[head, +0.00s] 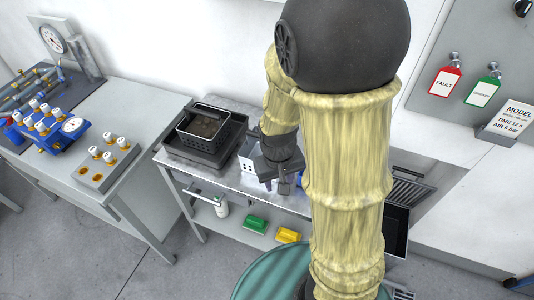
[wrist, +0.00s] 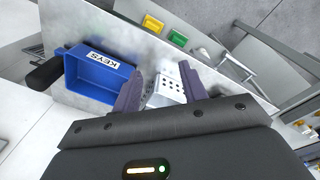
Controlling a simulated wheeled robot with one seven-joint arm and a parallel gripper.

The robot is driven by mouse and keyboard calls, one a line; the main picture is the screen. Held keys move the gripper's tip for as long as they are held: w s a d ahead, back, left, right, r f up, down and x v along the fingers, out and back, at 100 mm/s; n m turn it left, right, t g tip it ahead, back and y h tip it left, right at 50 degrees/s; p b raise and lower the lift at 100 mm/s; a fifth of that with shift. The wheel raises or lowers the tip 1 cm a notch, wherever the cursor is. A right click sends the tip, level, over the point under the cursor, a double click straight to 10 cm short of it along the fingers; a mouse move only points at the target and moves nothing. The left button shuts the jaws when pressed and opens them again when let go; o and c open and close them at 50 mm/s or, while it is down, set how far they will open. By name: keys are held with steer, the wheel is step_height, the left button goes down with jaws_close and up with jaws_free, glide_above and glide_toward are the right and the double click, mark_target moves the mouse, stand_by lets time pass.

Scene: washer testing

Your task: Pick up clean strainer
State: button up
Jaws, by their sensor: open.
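A white box-shaped piece with dark round holes, which looks like the clean strainer (head: 247,164), stands on the metal bench just left of my gripper (head: 283,184). Part of it is hidden behind the gripper in the head view. In the wrist view the strainer (wrist: 171,89) shows between and beyond the two fingers of my gripper (wrist: 160,76). The fingers are spread apart and hold nothing. I cannot tell whether they reach down around its sides.
A black basket (head: 204,124) with brownish contents sits in a dark tray (head: 178,151) on the bench's left. A blue KEYS bin (wrist: 88,85) stands close left of the fingers in the wrist view. Green (head: 255,224) and yellow (head: 288,235) items lie on the lower shelf.

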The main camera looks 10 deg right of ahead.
steer(key=w+f+n+h, duration=0.1)
steer(key=f+h, duration=0.1)
steer(key=w+a+f+n+h, duration=0.1)
steer(key=w+f+h, duration=0.1)
steer(key=f, duration=0.1)
steer(key=w+a+f+n+h+b, duration=0.1)
steer(key=f+h, duration=0.1)
steer(key=h, duration=0.1)
steer(key=shift+w+f+n, duration=0.25)
steer(key=shift+f+n, duration=0.05)
steer(key=shift+n, duration=0.1)
steer(key=w+a+r+n+t+h, duration=0.3)
steer(key=w+a+r+t, duration=0.2)
steer(key=a, duration=0.5)
step_height(320, 180, up, 2)
steer(key=t, duration=0.2)
steer(key=shift+a+r+n+t+h+b, duration=0.25)
steer(key=shift+n+t+h+b, duration=0.05)
steer(key=shift+t+b, duration=0.1)
steer(key=shift+w, duration=0.1)
steer(key=p+x, duration=0.2)
steer(key=x, duration=1)
steer(key=shift+d, duration=0.2)
